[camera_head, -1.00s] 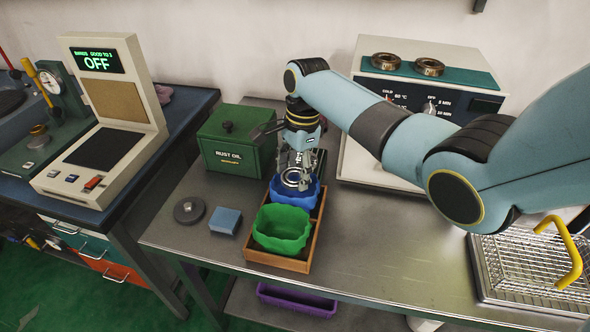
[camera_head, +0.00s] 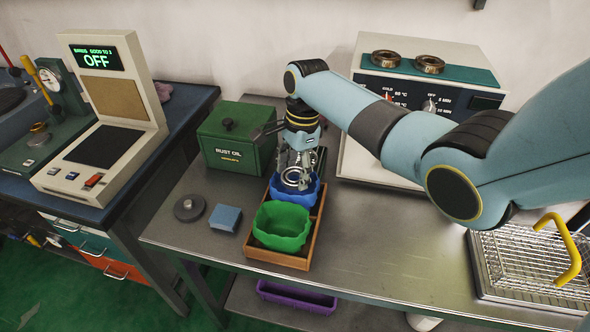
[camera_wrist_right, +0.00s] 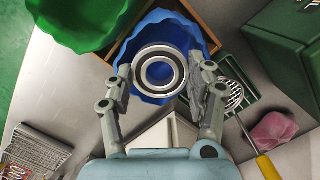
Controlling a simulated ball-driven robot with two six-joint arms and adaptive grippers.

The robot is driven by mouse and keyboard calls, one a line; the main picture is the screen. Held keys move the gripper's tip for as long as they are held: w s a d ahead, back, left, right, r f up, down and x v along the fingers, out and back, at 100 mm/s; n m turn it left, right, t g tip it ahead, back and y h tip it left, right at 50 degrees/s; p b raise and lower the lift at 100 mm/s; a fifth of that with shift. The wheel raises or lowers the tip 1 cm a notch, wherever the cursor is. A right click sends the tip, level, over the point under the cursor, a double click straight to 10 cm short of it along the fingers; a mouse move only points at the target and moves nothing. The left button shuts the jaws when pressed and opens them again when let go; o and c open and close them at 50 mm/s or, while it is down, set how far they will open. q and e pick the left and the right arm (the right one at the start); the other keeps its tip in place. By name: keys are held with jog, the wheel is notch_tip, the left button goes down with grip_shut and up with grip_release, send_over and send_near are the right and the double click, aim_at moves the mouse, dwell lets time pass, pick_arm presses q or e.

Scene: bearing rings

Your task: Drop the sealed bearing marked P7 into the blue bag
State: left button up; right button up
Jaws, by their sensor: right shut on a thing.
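My right gripper (camera_head: 299,178) is shut on a steel bearing ring (camera_wrist_right: 160,72), gripped at its two sides. The ring is over the opening of the blue bag (camera_wrist_right: 157,30). The blue bag also shows in the head view (camera_head: 312,192), at the far end of the wooden tray (camera_head: 277,258). Whether the ring touches the bag is hard to tell. No P7 mark is readable on the ring. My left gripper is not in view.
A green bag (camera_head: 281,226) sits in the same tray, nearer. A green rust oil box (camera_head: 237,140) stands behind left. A blue block (camera_head: 225,218) and a grey disc (camera_head: 189,208) lie left of the tray. A wire basket (camera_head: 530,265) is at the right.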

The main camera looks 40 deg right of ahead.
dwell(0.3)
jog(key=o, duration=1.2)
notch_tip(320, 180, up, 8)
jog(key=p, duration=0.8)
jog(key=shift+p, duration=0.4)
